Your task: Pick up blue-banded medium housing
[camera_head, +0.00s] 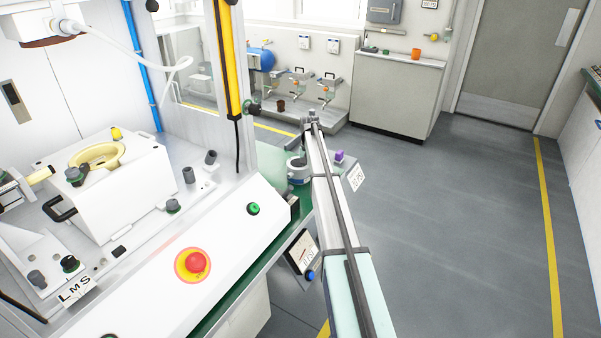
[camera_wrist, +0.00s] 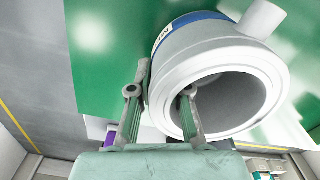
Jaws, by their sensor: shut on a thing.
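The blue-banded medium housing (camera_wrist: 215,75) is a pale grey ring-shaped part with a blue band around its far end and a side stub at the upper right in the wrist view. My gripper (camera_wrist: 160,95) is shut on its wall, with one finger outside the housing and the other inside its bore. The housing lies against a green surface (camera_wrist: 100,55) in that view; I cannot tell whether it touches it. In the head view the housing (camera_head: 297,171) shows small beside my arm, over the green bench strip. My fingertips are hidden there by my arm.
The white press console with a red emergency button (camera_head: 194,262) and a green button (camera_head: 253,209) stands left of my arm. A purple block (camera_head: 339,156) sits just right of the arm. A gauge panel (camera_head: 302,250) hangs at the bench front. The grey floor on the right is clear.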

